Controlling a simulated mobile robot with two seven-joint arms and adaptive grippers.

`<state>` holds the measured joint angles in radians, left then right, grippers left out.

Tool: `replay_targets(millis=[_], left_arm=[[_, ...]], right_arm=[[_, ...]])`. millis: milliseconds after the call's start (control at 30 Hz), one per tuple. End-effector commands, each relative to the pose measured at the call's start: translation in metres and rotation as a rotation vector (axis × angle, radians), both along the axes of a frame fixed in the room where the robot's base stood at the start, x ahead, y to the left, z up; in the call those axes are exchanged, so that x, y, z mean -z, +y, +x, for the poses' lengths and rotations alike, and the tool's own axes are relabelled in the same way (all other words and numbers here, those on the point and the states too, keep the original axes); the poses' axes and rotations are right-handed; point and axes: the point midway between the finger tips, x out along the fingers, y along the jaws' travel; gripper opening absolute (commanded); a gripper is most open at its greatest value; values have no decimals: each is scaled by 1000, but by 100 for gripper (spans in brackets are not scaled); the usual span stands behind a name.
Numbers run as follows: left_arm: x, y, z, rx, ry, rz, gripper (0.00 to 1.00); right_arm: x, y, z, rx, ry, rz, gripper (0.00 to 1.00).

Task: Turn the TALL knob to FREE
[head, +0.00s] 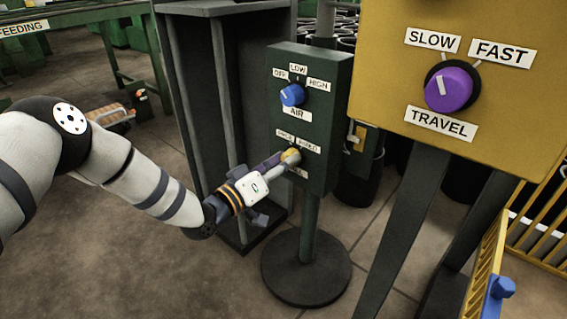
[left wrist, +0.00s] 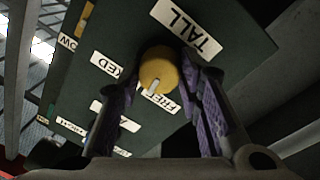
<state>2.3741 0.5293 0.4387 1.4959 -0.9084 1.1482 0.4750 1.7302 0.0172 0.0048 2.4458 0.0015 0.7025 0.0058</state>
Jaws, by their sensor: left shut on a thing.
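The TALL knob (head: 291,156) is yellow and sits low on a dark green panel (head: 327,100). It shows up close in the left wrist view (left wrist: 158,70), where its white pointer lies between the FREE label (left wrist: 172,97) and the label ending in "KED" (left wrist: 113,66), nearer FREE. The TALL label (left wrist: 187,28) is on the knob's opposite side. My left gripper (head: 282,162) reaches the knob from the left, its purple pads on either side of it; it is shut on the knob. The gripper partly hides the labels in the head view. My right gripper is not in view.
A blue AIR knob (head: 292,95) sits above on the same panel. A yellow box (head: 460,75) with a purple TRAVEL knob (head: 450,88) stands close on the right. A dark grey frame (head: 205,110) stands behind my left arm. The panel's round base (head: 306,272) is on the floor.

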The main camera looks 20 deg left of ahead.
Motion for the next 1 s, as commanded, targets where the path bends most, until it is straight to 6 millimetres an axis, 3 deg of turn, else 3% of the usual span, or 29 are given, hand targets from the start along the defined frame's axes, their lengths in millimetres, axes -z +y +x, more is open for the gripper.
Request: replay_targets(millis=[500, 1000], left_arm=[[3, -1, -1, 1, 110, -287, 5], [3, -1, -1, 1, 130, -338, 5]], right_arm=[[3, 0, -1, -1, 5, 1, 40], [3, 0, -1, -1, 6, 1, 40]])
